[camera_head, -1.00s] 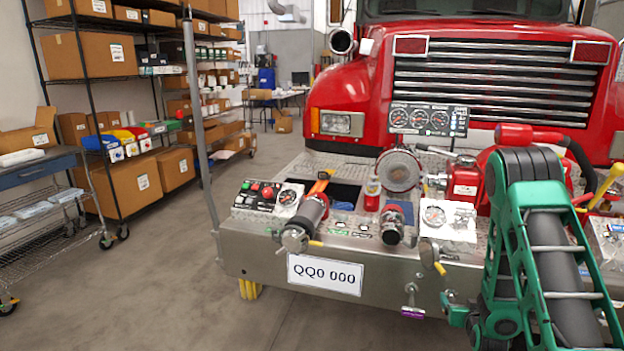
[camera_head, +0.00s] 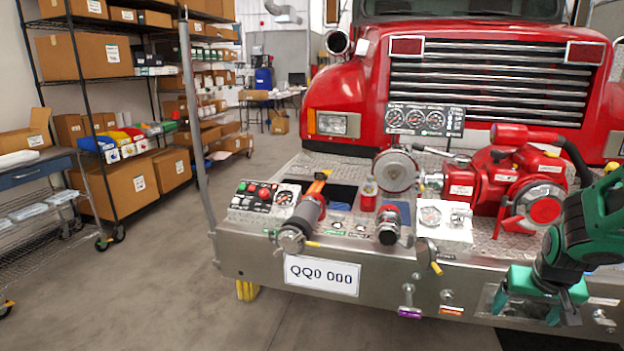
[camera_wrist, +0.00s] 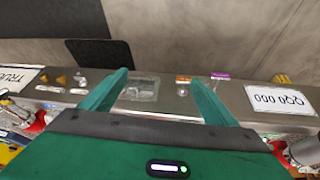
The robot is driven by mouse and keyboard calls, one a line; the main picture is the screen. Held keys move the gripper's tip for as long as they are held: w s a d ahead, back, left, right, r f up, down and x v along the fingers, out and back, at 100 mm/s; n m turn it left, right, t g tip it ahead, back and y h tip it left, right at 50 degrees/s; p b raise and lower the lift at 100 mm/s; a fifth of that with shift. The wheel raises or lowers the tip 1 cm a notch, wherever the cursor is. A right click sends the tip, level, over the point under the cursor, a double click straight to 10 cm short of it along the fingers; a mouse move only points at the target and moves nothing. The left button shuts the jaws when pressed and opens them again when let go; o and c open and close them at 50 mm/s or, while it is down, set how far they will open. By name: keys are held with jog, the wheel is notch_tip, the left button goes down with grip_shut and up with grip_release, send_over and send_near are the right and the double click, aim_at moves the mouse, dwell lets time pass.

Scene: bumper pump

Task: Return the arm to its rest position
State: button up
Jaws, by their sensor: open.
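My gripper (camera_wrist: 158,95) is open in the wrist view, its two green fingers spread with nothing between them. It points down over the edge of the steel bumper (camera_wrist: 210,95), with the grey floor beyond. In the head view my green and black arm (camera_head: 585,235) comes in at the lower right, in front of the bumper's right part. The red pump (camera_head: 480,183) stands on the bumper behind and to the left of my arm.
The bumper deck carries a control panel (camera_head: 262,200), a gauge panel (camera_head: 424,121) and hose fittings. The red truck (camera_head: 345,95) stands behind. Shelves with boxes (camera_head: 130,185) and a wire cart (camera_head: 50,215) stand at the left. The floor (camera_head: 170,270) between is clear.

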jog(key=s+a+r+g+y, duration=0.1)
jog(key=s+a+r+g, duration=0.1)
jog(key=s, duration=0.8)
jog(key=s+a+r+m+g+y, duration=0.1)
jog(key=s+a+r, duration=0.4)
jog(key=s, duration=0.6)
jog(key=shift+s+a+m+g+y, duration=0.15)
jog(key=shift+s+m+g+y, duration=0.15)
jog(key=shift+g+y, duration=0.15)
jog(key=shift+r, duration=0.1)
jog(key=shift+w+f, duration=0.25)
jog(key=shift+w, duration=0.4)
